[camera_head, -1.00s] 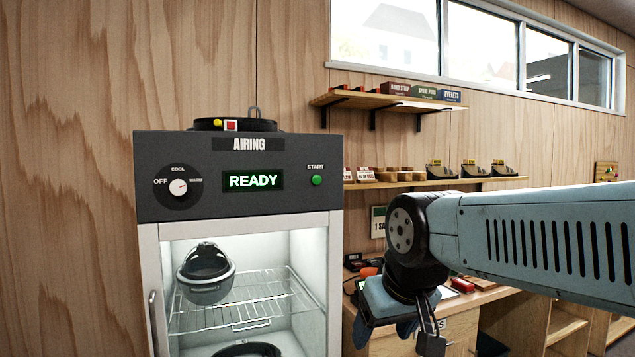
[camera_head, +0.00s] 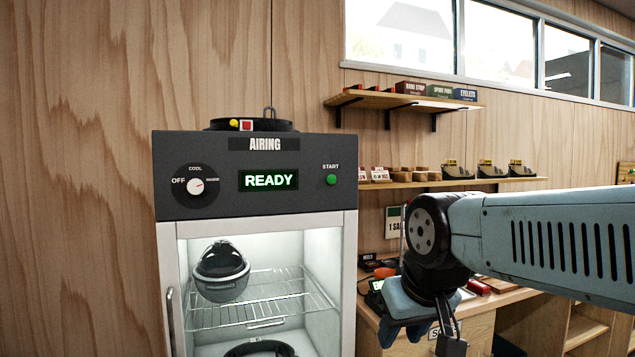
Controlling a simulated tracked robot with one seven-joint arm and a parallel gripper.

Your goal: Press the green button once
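The green button (camera_head: 331,180) sits under the word START at the right end of the dark panel of the airing cabinet (camera_head: 255,220). The panel's display (camera_head: 268,180) reads READY in lit green letters. My gripper (camera_head: 428,335) hangs at the end of my arm, to the right of the cabinet and below the button's height. It is apart from the button. Its fingertips point down and are partly cut off or unclear, so its opening does not show.
A dial (camera_head: 195,187) is at the panel's left. A grey helmet (camera_head: 221,272) rests on the wire rack inside the lit cabinet. Wall shelves (camera_head: 445,185) with boxes and shoes are behind my arm. A wooden workbench (camera_head: 480,305) stands below the arm.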

